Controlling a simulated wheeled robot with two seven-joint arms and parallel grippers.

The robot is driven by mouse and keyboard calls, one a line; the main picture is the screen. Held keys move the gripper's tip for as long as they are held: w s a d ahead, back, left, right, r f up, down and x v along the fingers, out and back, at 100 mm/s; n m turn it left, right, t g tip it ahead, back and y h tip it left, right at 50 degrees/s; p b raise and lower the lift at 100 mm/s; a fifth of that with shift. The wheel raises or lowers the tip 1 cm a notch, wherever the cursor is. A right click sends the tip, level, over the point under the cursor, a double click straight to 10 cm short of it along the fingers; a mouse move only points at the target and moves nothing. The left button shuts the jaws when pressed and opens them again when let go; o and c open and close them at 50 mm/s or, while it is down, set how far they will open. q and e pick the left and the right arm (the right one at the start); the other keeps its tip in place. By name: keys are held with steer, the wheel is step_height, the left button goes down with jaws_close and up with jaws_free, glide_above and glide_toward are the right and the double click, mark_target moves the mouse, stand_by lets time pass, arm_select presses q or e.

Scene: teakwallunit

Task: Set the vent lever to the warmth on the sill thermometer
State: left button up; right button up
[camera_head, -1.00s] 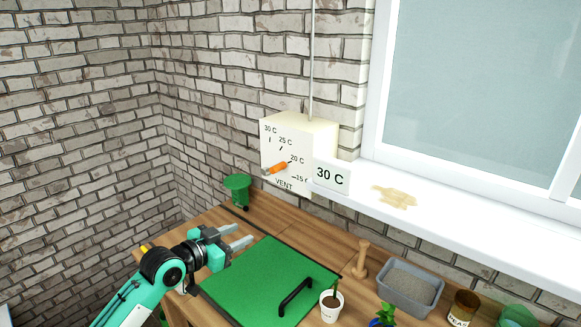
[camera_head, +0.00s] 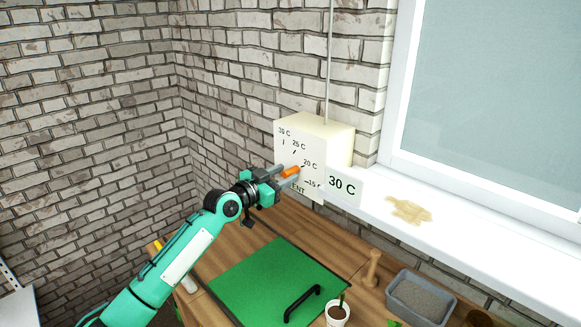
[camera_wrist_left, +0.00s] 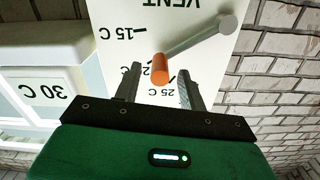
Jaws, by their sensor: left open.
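The vent box (camera_head: 318,133) is cream, on the brick wall, with a scale from 15 C to 30 C. Its lever has an orange tip (camera_head: 290,172), directed toward the 20 C mark; in the wrist view the grey lever arm (camera_wrist_left: 195,43) runs from its pivot to the orange tip (camera_wrist_left: 160,69). The sill thermometer (camera_head: 343,186) is a white card reading 30 C. My left gripper (camera_head: 287,174) is open at the box face. In the wrist view its two fingers (camera_wrist_left: 158,85) stand on either side of the orange tip, with no clear contact.
The white sill (camera_head: 470,230) with a tan stain (camera_head: 408,210) runs right of the box. Below are a wooden bench with a green lid (camera_head: 265,275) and black handle (camera_head: 302,303), a wooden peg (camera_head: 372,268), a grey tray (camera_head: 420,298) and a potted plant (camera_head: 337,314).

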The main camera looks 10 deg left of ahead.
mark_target(296, 169)
arm_select(q)
steer(key=shift+x, duration=1.6)
